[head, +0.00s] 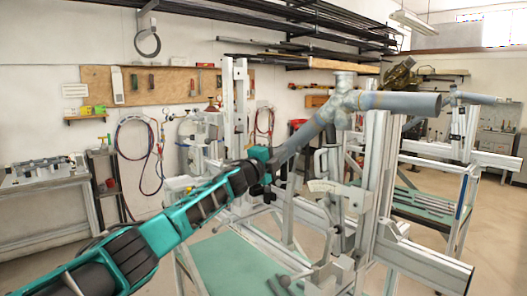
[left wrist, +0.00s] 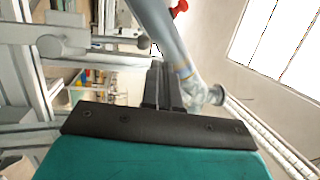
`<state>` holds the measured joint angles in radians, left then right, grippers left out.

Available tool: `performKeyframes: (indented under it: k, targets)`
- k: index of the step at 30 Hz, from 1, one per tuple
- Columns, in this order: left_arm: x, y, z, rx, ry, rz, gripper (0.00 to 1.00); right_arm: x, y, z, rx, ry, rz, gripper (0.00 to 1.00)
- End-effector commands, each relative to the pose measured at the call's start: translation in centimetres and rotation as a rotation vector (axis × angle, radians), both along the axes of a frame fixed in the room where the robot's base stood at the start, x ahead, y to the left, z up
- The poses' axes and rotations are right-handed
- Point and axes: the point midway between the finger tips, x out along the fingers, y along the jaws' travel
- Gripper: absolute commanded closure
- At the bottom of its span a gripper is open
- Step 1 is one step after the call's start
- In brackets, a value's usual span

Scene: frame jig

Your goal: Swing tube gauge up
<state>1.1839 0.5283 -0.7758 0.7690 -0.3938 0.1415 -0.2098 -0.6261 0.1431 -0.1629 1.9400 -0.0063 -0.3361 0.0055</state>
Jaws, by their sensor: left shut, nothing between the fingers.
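A grey-blue diagonal tube (head: 300,140) runs from the frame joint (head: 343,95) down to the left on the upright jig (head: 372,170). A thick tube (head: 405,103) runs level to the right from the same joint. I cannot tell for sure which part is the tube gauge. My left gripper (head: 268,167) is at the lower end of the diagonal tube; contact is unclear. In the left wrist view its fingers (left wrist: 165,85) are together and empty, with the tube (left wrist: 160,30) just beyond. My right gripper is not in view.
A green-topped bench (head: 225,262) lies below the jig. Jig rails (head: 425,262) reach out at the lower right. A side table (head: 45,185) stands at the left wall, with a rack of long bars (head: 290,20) overhead. Open floor shows at left.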

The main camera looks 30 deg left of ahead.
Motion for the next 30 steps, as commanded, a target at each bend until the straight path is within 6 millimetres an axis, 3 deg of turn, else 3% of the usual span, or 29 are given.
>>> performKeyframes:
  k: [18, 30]
  targets:
    - [-5.9, 1.3, 2.0, 0.002, 0.0, 0.001, 1.0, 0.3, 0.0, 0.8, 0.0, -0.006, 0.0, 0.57]
    - [-6.9, 1.4, 2.3, -0.001, 0.002, 0.001, 1.0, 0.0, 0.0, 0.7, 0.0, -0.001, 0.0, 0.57]
